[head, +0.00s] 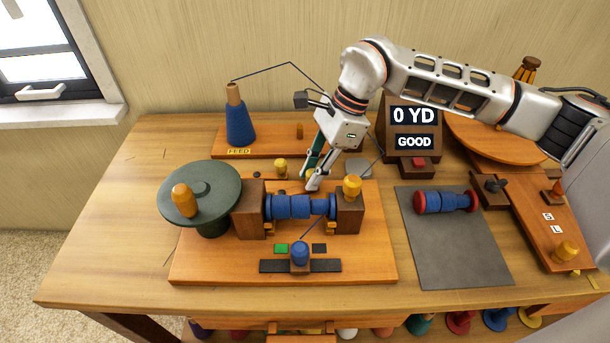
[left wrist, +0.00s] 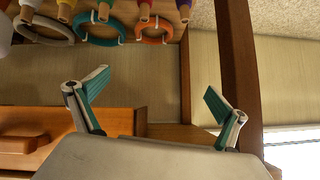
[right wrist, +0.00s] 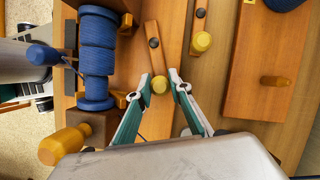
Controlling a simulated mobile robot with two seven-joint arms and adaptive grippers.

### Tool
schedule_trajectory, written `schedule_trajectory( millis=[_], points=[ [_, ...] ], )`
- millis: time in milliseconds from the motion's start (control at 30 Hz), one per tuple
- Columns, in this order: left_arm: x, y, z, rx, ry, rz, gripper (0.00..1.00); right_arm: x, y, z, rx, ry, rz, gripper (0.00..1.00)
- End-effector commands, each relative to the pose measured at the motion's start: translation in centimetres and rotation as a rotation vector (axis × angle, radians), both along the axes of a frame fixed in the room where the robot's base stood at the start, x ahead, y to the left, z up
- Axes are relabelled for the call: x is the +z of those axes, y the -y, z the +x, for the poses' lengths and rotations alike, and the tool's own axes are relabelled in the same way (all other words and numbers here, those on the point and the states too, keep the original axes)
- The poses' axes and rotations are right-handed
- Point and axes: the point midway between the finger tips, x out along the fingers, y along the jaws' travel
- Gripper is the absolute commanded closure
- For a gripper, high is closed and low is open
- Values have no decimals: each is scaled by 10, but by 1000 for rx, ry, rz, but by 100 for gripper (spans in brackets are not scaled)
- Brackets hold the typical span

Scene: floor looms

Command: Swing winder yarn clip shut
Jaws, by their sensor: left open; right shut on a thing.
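A winder board (head: 190,266) carries a bobbin of blue yarn (head: 290,206) between two dark wooden blocks, with a green crank wheel (head: 215,178) at its left. Behind the bobbin is a short wooden swing bar with a dark pivot and a yellow knob (right wrist: 160,84); it appears to be the yarn clip. My right gripper (right wrist: 162,82) has its fingertips on either side of this knob and is shut on it. In the head view the right gripper (head: 313,183) partly hides the knob. My left gripper (left wrist: 158,82) is open and empty, seen only in its wrist view.
A second bar with a yellow knob (right wrist: 201,41) lies close beside the gripped one. A blue feed cone (head: 240,122) stands behind on its board. A sign reads 0 YD and GOOD (head: 413,128). A grey mat (head: 455,255) at right holds a blue bobbin with red ends (head: 445,202).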

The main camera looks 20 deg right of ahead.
Motion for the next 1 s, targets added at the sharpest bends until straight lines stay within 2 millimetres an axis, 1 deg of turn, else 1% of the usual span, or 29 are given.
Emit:
schedule_trajectory(
  millis=[33,233,500,700,1000],
  points=[
    [-1,0,0,1,-1,-1,0,1,0,5,40,2,0,100],
    [-3,1,1,1,1,-4,0,-1,-3,17,221,-1,1,100],
    [3,6,8,-6,21,-13,0,-2,-8,30,423,0,0,100],
    [6,8,13,-15,35,-14,0,-1,-11,35,521,0,1,100],
    [7,8,13,-22,36,-11,0,1,-13,39,582,3,1,100]
  ],
)
